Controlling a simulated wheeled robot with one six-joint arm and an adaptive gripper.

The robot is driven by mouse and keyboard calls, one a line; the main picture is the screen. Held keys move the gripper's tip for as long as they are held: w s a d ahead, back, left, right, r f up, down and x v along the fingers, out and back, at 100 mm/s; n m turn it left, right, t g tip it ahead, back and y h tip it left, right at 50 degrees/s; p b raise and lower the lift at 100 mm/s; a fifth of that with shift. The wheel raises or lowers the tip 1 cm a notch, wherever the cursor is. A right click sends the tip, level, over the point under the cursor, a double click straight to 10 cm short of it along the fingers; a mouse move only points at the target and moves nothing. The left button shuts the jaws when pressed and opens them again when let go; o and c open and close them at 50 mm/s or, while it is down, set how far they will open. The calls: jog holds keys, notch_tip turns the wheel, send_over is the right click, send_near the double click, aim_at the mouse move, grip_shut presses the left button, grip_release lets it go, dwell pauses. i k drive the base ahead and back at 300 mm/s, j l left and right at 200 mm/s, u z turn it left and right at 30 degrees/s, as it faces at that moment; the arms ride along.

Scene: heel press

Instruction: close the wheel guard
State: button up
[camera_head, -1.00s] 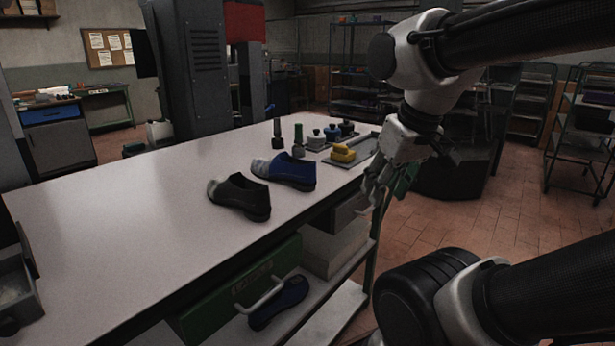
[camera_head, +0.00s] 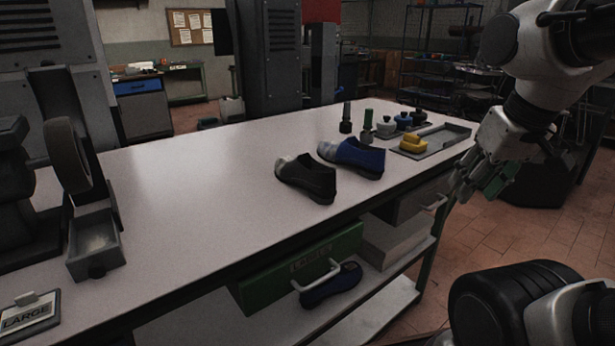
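A bench grinder's wheel (camera_head: 72,155) stands upright at the left end of the white workbench. A dark machine body (camera_head: 14,190) is beside it, cut by the picture's left edge. A grey open box (camera_head: 95,245) with a dark knob sits below and in front of the wheel. I cannot clearly pick out the wheel guard; the wheel's rim shows uncovered on this side. My gripper (camera_head: 481,185) hangs beyond the bench's right edge, far from the wheel. Its fingers look spread and nothing shows between them.
A black shoe (camera_head: 307,178) and a blue shoe (camera_head: 352,158) stand on the workbench (camera_head: 190,200). A grey tray (camera_head: 447,140) with a yellow block (camera_head: 413,143) lies at the far right. The middle of the bench is clear.

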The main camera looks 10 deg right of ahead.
aim_at(53, 86)
jog(key=u, duration=1.65)
